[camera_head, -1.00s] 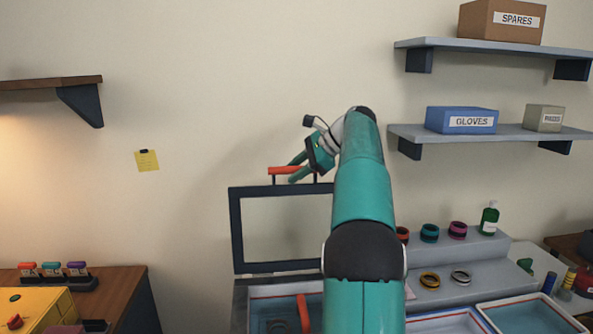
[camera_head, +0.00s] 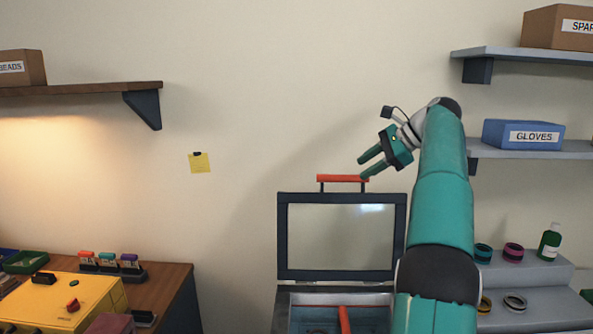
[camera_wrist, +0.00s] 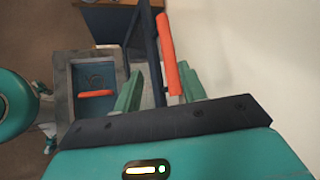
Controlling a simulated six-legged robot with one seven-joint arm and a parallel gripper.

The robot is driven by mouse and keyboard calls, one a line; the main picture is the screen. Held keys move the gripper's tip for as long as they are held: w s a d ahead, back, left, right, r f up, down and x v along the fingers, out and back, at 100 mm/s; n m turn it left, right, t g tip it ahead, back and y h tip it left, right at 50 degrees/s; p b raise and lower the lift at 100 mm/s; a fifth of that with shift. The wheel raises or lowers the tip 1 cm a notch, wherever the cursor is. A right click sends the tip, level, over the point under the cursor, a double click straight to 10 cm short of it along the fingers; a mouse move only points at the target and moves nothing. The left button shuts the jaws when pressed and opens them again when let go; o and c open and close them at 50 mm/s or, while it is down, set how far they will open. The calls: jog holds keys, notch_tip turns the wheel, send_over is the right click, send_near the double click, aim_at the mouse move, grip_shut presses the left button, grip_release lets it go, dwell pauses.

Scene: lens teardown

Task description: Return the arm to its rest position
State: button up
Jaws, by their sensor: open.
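My gripper (camera_head: 369,165) is open and empty in the head view, its two teal fingers pointing down and left near the wall. It appears just above the red handle (camera_head: 343,178) on top of the upright framed lid (camera_head: 282,240). In the wrist view, the fingers (camera_wrist: 160,90) show apart, with the red handle (camera_wrist: 168,55) seen between and beyond them. I cannot tell whether a finger touches the handle. My arm is raised and bent, hiding part of the right side of the bench.
Below the lid is an open case (camera_head: 283,310) with a red bar (camera_head: 344,320) inside. A stepped grey stand (camera_head: 540,300) holds rings and a green bottle (camera_head: 550,241). A yellow box (camera_head: 65,300) sits on the left wooden bench.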

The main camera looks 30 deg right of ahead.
jog(key=s+a+f+n+g+h, duration=0.15)
jog(key=a+n, duration=0.35)
jog(key=a, duration=0.8)
jog(key=s+a+f+n+g+h, duration=0.15)
jog(key=a+n, duration=0.25)
jog(key=a, duration=1)
jog(key=s+a+f+n+h, duration=0.1)
jog(key=s+a+f+n, duration=0.6)
jog(key=s+f, duration=0.2)
jog(key=s+a+f+n+h, duration=0.1)
jog(key=s+a+f+n, duration=0.5)
jog(key=s+a+f, duration=0.2)
notch_tip(320, 180, down, 3)
jog(key=shift+s+f+n, duration=0.1)
jog(key=shift+s+n, duration=0.3)
jog(key=shift+s, duration=0.55)
